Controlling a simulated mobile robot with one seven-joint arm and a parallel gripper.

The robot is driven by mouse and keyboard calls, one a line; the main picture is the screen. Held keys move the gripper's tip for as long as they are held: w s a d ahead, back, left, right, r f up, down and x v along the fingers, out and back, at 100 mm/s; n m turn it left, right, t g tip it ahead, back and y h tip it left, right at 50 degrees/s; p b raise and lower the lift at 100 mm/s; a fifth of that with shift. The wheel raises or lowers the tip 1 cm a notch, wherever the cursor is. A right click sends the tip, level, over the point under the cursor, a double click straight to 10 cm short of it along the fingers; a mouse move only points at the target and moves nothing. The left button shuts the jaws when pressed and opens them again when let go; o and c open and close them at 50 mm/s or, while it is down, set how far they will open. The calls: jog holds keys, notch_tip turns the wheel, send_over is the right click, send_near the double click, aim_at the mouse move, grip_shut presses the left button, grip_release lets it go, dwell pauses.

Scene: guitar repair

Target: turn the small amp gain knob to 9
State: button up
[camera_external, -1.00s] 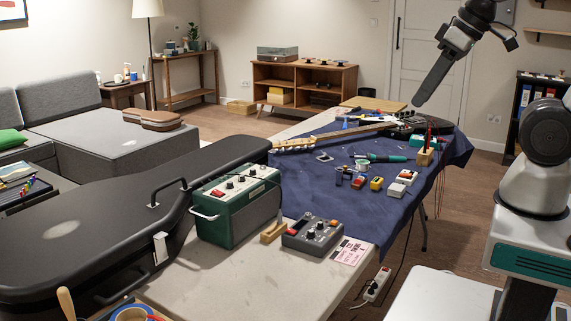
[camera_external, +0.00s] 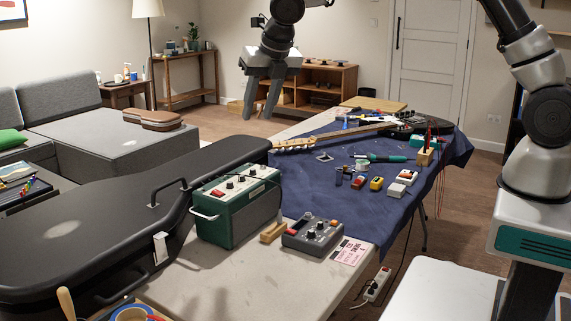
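The small amp (camera_external: 232,212) is a green box with a pale top panel, standing on the near part of the table beside the black guitar case. Several black knobs (camera_external: 229,185) and a red part sit on its top panel. Which knob is the gain knob and where it points are too small to tell. My gripper (camera_external: 260,117) hangs in the air above the amp in the picture, fingers pointing down.
The long black guitar case (camera_external: 110,215) lies left of the amp. A small wooden block (camera_external: 273,231) and a grey pedal box (camera_external: 312,235) stand to its right. A blue cloth (camera_external: 310,190) behind carries several small pedals, tools and a guitar (camera_external: 405,124).

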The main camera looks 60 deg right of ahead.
aim_at(230, 183)
jog(key=w+f+n, duration=0.1)
jog(key=w+f, duration=0.2)
jog(key=f, duration=0.3)
jog(key=w+f+n, duration=0.1)
jog(key=w+f, duration=0.2)
jog(key=f, duration=0.4)
jog(key=w+f+n, duration=0.1)
jog(key=w+f, duration=0.2)
jog(key=f, duration=0.3)
jog(key=shift+w+f, duration=0.15)
jog(key=shift+f, duration=0.1)
grip_shut()
